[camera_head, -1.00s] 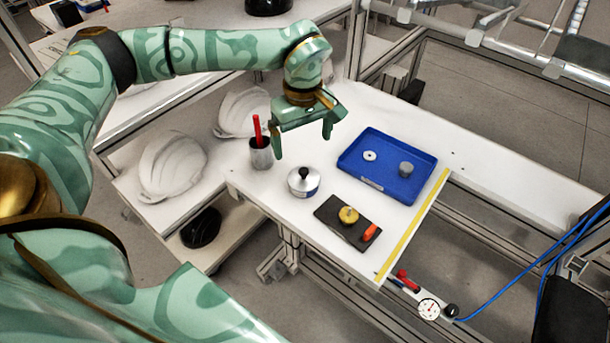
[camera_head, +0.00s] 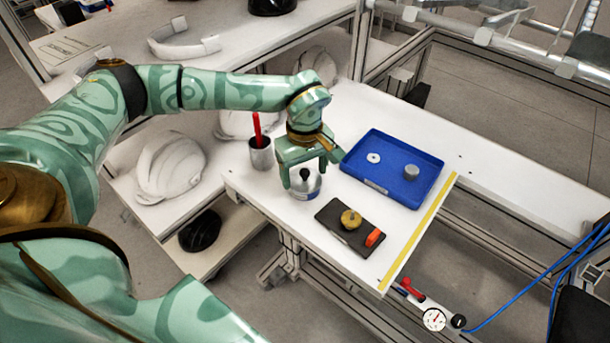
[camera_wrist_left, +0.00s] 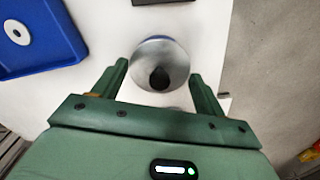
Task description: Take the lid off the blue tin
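The blue tin (camera_head: 304,194) stands upright on the white bench and shows a silver lid with a black knob (camera_head: 304,174). A blue band shows low on its side. My left gripper (camera_head: 304,180) is open just above the tin, one finger on each side of the lid. In the left wrist view, the round silver lid (camera_wrist_left: 150,52) and its dark knob (camera_wrist_left: 160,78) lie between the open fingertips (camera_wrist_left: 159,70), with gaps on both sides. The knob is not gripped. My right gripper is in neither view.
A blue tray (camera_head: 389,192) lies to the right. White helmet shells (camera_head: 170,168) are at the left.

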